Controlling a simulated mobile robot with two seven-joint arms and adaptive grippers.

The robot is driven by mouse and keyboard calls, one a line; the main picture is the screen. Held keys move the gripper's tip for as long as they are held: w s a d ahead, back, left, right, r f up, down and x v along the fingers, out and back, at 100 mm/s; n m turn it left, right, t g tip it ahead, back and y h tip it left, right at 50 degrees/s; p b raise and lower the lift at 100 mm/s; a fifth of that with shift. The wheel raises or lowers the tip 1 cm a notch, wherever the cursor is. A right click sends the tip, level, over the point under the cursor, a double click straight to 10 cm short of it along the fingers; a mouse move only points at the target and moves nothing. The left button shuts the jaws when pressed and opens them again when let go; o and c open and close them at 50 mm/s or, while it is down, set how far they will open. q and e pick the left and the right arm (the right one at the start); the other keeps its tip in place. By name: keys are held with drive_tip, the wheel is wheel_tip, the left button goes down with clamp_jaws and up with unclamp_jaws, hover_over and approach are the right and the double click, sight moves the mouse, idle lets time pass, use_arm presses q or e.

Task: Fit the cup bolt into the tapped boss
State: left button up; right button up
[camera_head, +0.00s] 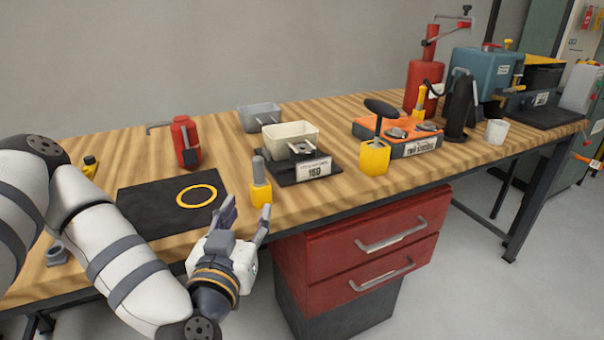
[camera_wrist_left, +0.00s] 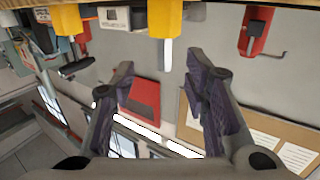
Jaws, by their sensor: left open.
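A grey upright pin (camera_head: 259,170) stands in a yellow block (camera_head: 261,193) at the table's front edge; it may be the cup bolt. In the left wrist view the pin (camera_wrist_left: 168,55) points down below its yellow block (camera_wrist_left: 164,18). My left gripper (camera_head: 246,212) is open and empty, just in front of and below the yellow block. Its fingers (camera_wrist_left: 160,85) are spread wide. My right gripper is out of view.
A black mat with a yellow ring (camera_head: 197,196) lies left of the block. A red canister (camera_head: 185,142) stands behind it. A grey bin (camera_head: 261,116) is at the back. A yellow holder with a black-headed tool (camera_head: 374,158) and an orange unit (camera_head: 402,147) stand right.

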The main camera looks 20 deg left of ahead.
sight(258, 175)
use_arm(q)
drive_tip(key=shift+y, duration=0.4)
drive_tip(key=b+x, duration=0.1)
drive_tip(key=x, duration=0.1)
drive_tip(key=b+x, duration=0.1)
drive_tip(key=x, duration=0.1)
drive_tip(key=r+b+x, duration=0.1)
drive_tip(key=x, duration=0.1)
drive_tip(key=shift+w+a, duration=0.25)
drive_tip(key=shift+a, duration=0.25)
drive_tip(key=x, duration=0.5)
drive_tip(key=shift+w+d+r+b, duration=0.15)
drive_tip(key=shift+w+d+b, duration=0.05)
drive_tip(key=shift+b, duration=0.2)
clamp_jaws()
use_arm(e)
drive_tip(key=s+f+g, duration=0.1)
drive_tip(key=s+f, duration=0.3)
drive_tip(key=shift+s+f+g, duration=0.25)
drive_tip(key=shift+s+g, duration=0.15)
